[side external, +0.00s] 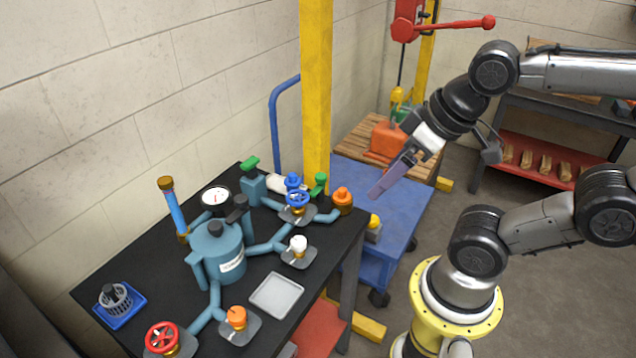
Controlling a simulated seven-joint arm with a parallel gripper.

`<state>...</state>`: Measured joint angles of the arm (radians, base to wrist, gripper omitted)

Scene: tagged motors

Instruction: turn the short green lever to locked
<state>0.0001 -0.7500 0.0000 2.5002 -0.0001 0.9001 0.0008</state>
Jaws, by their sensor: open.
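Two green handles show on the blue pipework on the black bench. One green lever (250,163) sits on top of a blue-grey block at the back. Another green handle (320,181) stands near the foot of the yellow post. I cannot tell which is the short lever, nor read any locked marking. My gripper (377,191) is open and empty, with its purple-grey fingers pointing down and left. It hangs in the air to the right of both handles, apart from them. From this side its fingers overlap in the picture.
The bench (110,280) carries a blue tank (213,250), a gauge (216,196), a blue valve wheel (298,198), a red valve wheel (162,338), orange knobs and a grey tray (277,295). The yellow post (316,90) rises behind. A blue cart (400,222) stands to the right.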

